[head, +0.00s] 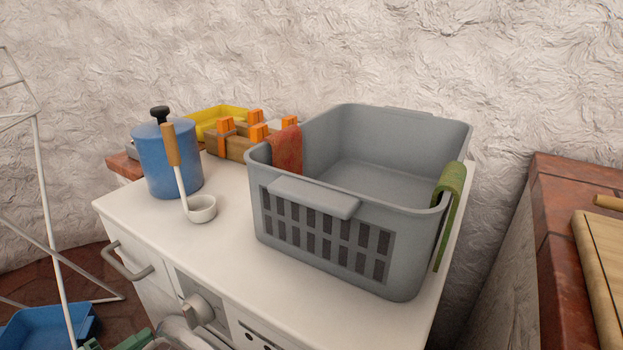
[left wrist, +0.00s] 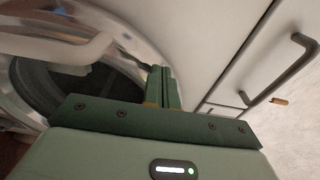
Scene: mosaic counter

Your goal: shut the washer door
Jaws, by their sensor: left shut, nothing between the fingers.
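The white washer (head: 230,262) stands under the laundry things, its front facing down-left in the head view. A small part of its grey round door (head: 180,334) shows at the bottom edge. In the left wrist view a shiny ring (left wrist: 137,45) surrounds a dark round area (left wrist: 85,85), with a pale curved bar (left wrist: 60,52) across it. I cannot tell how far the door stands open. My left gripper (left wrist: 163,80) is shut and empty, its fingertips close to the ring's edge; whether they touch is unclear. Only green bits of it (head: 130,342) show in the head view.
A grey basket (head: 375,240) with cloths stands on the washer top, beside a blue canister (head: 167,170) and a ladle (head: 203,210). A drawer handle (head: 127,265) and a knob (head: 197,308) stick out of the front. A white rack (head: 47,200) stands at left.

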